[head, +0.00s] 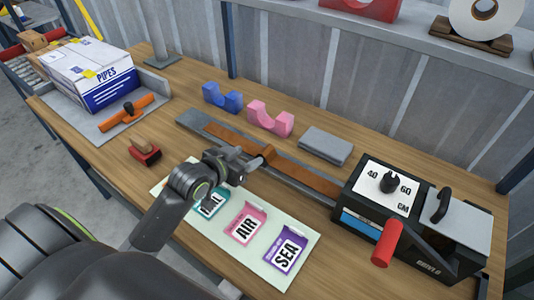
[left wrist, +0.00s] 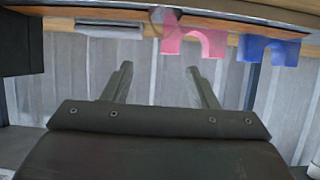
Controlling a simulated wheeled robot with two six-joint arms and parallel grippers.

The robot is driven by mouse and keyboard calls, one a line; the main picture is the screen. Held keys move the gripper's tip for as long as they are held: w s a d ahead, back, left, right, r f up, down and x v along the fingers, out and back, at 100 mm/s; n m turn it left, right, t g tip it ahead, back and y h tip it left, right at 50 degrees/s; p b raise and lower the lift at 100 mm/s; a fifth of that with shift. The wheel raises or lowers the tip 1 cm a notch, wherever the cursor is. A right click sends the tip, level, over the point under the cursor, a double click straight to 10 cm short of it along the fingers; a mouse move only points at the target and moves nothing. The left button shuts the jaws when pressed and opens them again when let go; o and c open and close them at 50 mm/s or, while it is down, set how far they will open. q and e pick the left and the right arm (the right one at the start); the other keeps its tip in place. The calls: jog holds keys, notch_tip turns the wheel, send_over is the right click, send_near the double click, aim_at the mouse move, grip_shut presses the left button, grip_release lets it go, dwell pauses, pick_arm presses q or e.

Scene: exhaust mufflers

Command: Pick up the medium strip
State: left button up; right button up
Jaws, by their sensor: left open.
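A long brown strip (head: 310,179) lies along the grey rail that runs left from the black cutting machine. A raised brown piece shows on it near the gripper. I cannot tell from its look alone whether this is the medium strip. My left gripper (head: 247,172) is over the near side of the rail, close to the strip's middle, and the arm hides part of the mat behind it. In the left wrist view its two fingers (left wrist: 158,88) are apart with nothing between them. My right gripper is not in view.
The machine (head: 415,218) has a 40/60 cm dial and red handle. Pink (head: 270,118) and blue (head: 222,97) cradles and a grey block (head: 326,146) stand behind the rail. A mat (head: 215,240) with labelled cards lies in front. A PIPES box (head: 92,78) stands left.

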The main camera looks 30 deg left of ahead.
aim_at(266, 156)
pick_arm(q)
jog(key=x, duration=0.6)
jog(key=shift+w, duration=0.2)
jog(key=shift+s+f+x, duration=0.1)
jog(key=shift+f+x, duration=0.05)
jog(key=shift+x, duration=0.8)
jog(key=shift+s+f+x, duration=0.1)
jog(key=shift+f+x, duration=0.05)
jog(key=shift+x, duration=0.8)
jog(key=shift+f+x, duration=0.15)
jog(key=shift+x, duration=0.75)
jog(key=shift+a, duration=0.2)
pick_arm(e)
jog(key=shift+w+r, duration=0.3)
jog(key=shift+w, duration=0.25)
pick_arm(q)
jog(key=c, duration=1)
jog(key=shift+c, duration=0.2)
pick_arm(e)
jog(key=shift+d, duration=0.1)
pick_arm(q)
jog(key=shift+r, duration=0.15)
